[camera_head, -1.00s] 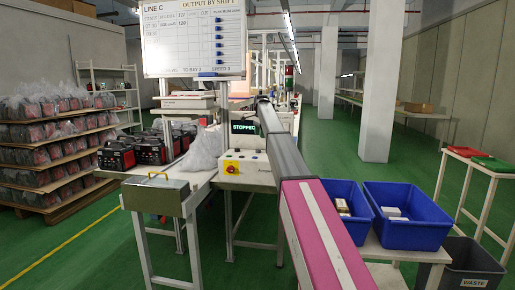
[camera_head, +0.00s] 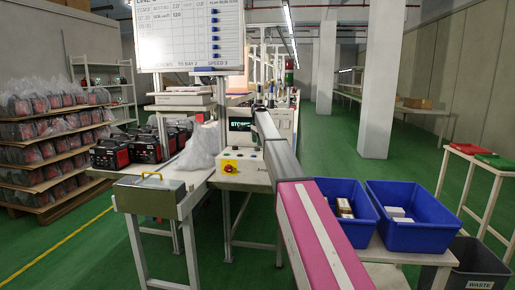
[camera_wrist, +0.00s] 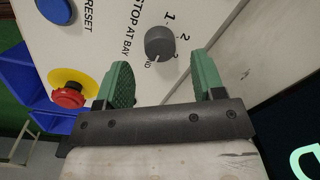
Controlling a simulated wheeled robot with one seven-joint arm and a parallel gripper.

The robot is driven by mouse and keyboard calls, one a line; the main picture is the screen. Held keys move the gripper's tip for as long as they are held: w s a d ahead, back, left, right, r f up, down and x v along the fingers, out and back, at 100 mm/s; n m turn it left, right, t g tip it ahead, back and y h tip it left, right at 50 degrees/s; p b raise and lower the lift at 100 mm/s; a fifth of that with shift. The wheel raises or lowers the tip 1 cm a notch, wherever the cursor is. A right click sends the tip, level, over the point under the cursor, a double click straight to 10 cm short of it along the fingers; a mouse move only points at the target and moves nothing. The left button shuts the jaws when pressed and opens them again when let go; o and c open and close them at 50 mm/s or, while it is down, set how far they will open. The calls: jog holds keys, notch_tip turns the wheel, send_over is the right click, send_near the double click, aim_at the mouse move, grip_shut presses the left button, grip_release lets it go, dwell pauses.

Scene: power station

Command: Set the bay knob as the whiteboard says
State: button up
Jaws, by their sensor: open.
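The bay knob (camera_wrist: 159,43) is a round dark grey knob on a white panel (camera_wrist: 262,50) in the wrist view. The print around it reads "STOP AT BAY", with 1, 2, 3 and a partly covered word ending in "ND". Its white pointer mark sits near that word. My gripper (camera_wrist: 163,80) is open, its green fingers wide apart on either side below the knob. The knob lies beyond the fingertips, not between them. The whiteboard (camera_head: 190,35) hangs at the upper left in the head view, its top cut off; its bottom line reads "TO BAY 2" and "SPEED 3".
A red stop button (camera_wrist: 68,96) on yellow and a blue reset button (camera_wrist: 55,10) sit left of the knob. A dark display (camera_head: 240,125) is partly covered by my arm. Blue bins (camera_head: 410,232) stand right of my arm. A metal box (camera_head: 150,194) stands front left.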

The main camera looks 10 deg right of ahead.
aim_at(257, 149)
jog(key=shift+w+f, duration=0.1)
jog(key=shift+f, duration=1.6)
jog(key=c, duration=0.9)
